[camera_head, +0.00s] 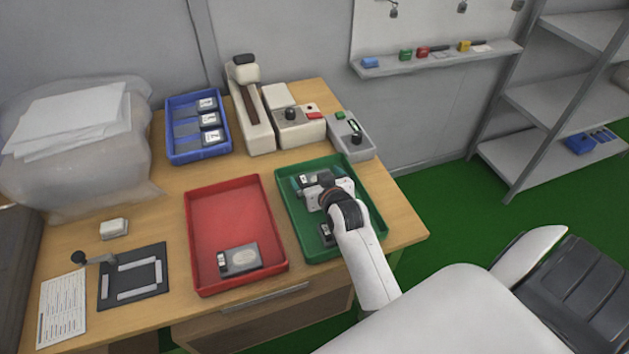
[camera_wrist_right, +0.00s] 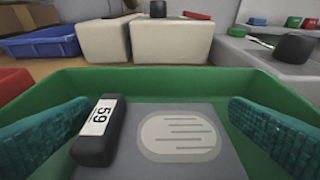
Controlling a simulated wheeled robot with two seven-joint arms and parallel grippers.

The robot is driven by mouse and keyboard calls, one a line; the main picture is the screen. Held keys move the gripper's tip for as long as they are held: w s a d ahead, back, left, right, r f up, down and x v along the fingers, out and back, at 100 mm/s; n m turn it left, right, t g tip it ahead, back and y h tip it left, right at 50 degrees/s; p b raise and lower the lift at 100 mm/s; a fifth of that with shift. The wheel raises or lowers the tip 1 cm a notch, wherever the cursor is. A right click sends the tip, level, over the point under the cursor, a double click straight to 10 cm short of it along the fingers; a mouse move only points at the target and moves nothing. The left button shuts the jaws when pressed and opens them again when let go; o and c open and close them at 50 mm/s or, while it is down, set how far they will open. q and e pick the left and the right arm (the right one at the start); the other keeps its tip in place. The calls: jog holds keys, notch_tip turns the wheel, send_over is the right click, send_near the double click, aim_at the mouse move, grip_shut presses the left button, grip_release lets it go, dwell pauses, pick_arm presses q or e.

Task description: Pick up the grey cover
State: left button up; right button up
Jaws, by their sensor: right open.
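A grey cover (camera_wrist_right: 185,115) lies in the green tray, with a pale oval label on its face and a black block marked 59 at its left side. My right gripper (camera_wrist_right: 157,112) is open, its teal fingers apart on the left and right of this cover, and it holds nothing. In the head view this gripper (camera_head: 316,188) is over the green tray (camera_head: 284,215) and hides part of what lies there. A similar grey piece (camera_head: 241,259) lies in the red tray (camera_head: 225,205). My left gripper is not in view.
A blue tray (camera_head: 172,152) with several grey pieces stands at the back left. Beige devices (camera_head: 297,128) and a grey box (camera_head: 352,140) stand behind the green tray. A black frame plate (camera_head: 133,277) and a printed sheet (camera_head: 62,309) lie at the front left.

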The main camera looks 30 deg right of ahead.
jog(key=shift+c, duration=0.3)
jog(key=c, duration=0.8)
